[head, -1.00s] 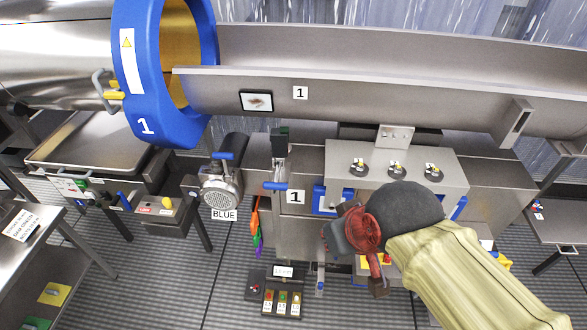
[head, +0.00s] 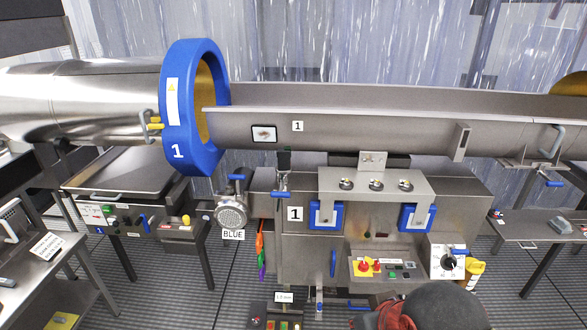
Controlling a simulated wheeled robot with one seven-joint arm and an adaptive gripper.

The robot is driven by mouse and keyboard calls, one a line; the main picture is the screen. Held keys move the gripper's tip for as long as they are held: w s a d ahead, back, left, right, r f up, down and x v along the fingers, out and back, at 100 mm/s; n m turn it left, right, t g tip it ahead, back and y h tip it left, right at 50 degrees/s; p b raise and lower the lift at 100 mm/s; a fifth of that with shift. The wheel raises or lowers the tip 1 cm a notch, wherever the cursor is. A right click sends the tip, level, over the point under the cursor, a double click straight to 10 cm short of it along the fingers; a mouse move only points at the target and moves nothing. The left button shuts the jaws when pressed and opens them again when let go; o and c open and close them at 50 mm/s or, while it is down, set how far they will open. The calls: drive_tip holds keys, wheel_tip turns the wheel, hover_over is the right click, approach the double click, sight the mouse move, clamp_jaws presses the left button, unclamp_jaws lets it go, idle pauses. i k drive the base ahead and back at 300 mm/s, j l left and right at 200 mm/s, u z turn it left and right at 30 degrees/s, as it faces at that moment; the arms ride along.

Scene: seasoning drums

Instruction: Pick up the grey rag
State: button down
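I cannot make out a grey rag for certain in the head view. A small greyish item (head: 560,225) lies on the low metal table at the far right, but it is too small to identify. My gripper (head: 385,318) shows only partly at the bottom edge, as dark red parts left of my dark grey arm link. Its fingertips are cut off, so I cannot see whether it is open or holds anything.
The long steel trough (head: 370,130) and the blue-ringed drum (head: 178,110) span the back. A control cabinet (head: 380,185) with blue handles stands ahead. A steel table (head: 40,262) is at left, and the low table (head: 525,234) at far right. Ribbed floor shows between them.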

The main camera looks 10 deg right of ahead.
sight(563, 226)
drive_tip(key=z, duration=2.05)
drive_tip(key=i+l, duration=0.15)
drive_tip(key=i, duration=0.25)
drive_tip(key=u, duration=0.05)
